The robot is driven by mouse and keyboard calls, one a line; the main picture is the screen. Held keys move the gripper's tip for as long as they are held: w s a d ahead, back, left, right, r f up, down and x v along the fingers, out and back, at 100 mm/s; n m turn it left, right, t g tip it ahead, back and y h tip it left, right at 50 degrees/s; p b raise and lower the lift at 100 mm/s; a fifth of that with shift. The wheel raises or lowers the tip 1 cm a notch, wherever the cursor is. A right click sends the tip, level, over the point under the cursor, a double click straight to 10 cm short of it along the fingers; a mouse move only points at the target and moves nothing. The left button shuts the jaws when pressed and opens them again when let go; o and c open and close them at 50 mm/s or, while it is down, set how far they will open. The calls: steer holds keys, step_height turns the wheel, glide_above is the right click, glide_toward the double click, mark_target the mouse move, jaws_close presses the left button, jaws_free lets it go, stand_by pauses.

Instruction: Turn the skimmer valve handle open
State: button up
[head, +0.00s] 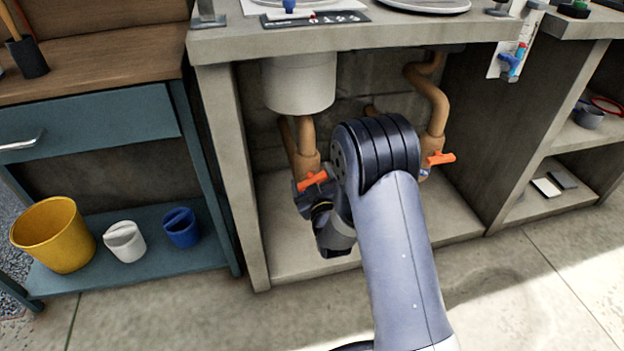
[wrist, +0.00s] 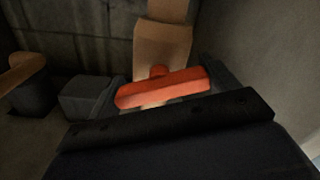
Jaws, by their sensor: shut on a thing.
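Two orange valve handles sit on copper-coloured pipes under the counter. The left valve handle (head: 313,181) is at my gripper; the right valve handle (head: 441,158) stands apart from it, to the right of my arm. In the wrist view the held orange handle (wrist: 160,90) lies slightly tilted, its right end higher, between the two dark fingers of my gripper (wrist: 163,91). My gripper is shut on this handle. In the head view my arm hides part of the gripper and the pipework. I cannot read any label that tells which valve is the skimmer's.
A white cylinder (head: 299,82) hangs under the counter (head: 400,35) above the left valve. Grey walls close the bay on both sides. A yellow bucket (head: 52,236), a white cup (head: 124,242) and a blue cup (head: 181,228) stand on a blue shelf at left.

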steer(key=shift+n, duration=0.5)
steer(key=o, duration=0.9)
steer(key=p+v, duration=0.2)
steer(key=v, duration=0.8)
steer(key=shift+s, duration=0.4)
steer(key=shift+d, duration=0.15)
